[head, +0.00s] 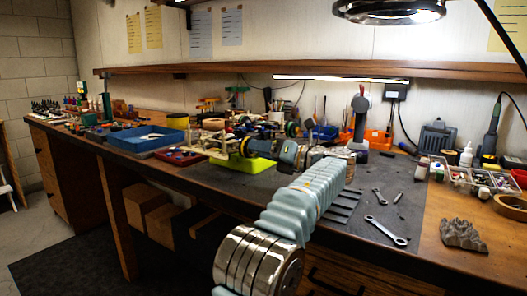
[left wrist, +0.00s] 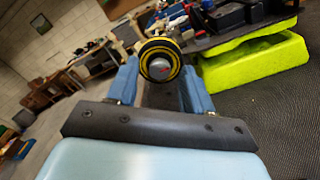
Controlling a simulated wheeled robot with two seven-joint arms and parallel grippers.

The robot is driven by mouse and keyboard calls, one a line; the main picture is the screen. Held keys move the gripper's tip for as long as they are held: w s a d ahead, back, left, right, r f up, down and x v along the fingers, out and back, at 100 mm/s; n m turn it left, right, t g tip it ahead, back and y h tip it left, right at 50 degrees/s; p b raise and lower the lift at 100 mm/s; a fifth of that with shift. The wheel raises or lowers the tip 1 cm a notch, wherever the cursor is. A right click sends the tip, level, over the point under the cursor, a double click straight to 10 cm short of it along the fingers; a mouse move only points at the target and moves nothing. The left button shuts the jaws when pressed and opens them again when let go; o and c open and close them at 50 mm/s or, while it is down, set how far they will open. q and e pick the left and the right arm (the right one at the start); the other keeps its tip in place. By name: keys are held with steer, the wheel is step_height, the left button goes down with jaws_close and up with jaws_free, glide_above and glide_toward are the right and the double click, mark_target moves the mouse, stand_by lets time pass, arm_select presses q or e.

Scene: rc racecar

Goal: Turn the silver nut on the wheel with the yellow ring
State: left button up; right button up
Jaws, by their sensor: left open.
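The wheel with the yellow ring (left wrist: 160,46) faces me in the left wrist view, with the silver nut (left wrist: 160,69) at its centre. My left gripper (left wrist: 160,75) is open, its blue fingers on either side of the wheel's lower part; I cannot tell whether they touch it. In the head view the same wheel (head: 245,147) is at the near side of the car, just left of my left gripper (head: 264,148). The car (left wrist: 228,17) sits on a yellow-green stand (left wrist: 257,62). The nut is not distinct in the head view. My right gripper is not in view.
A wrench (head: 386,229) and other tools lie on the dark mat to the right. A lamp (head: 388,10) hangs above.

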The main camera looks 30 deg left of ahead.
arm_select(q)
jaws_close()
stand_by(0.3)
steer(key=shift+n, duration=0.3)
steer(key=n, duration=0.3)
steer(key=shift+n, duration=0.4)
steer(key=n, duration=0.4)
steer(key=shift+n, duration=0.3)
steer(key=n, duration=0.4)
steer(key=shift+n+b, duration=0.3)
steer(key=shift+n, duration=2.1)
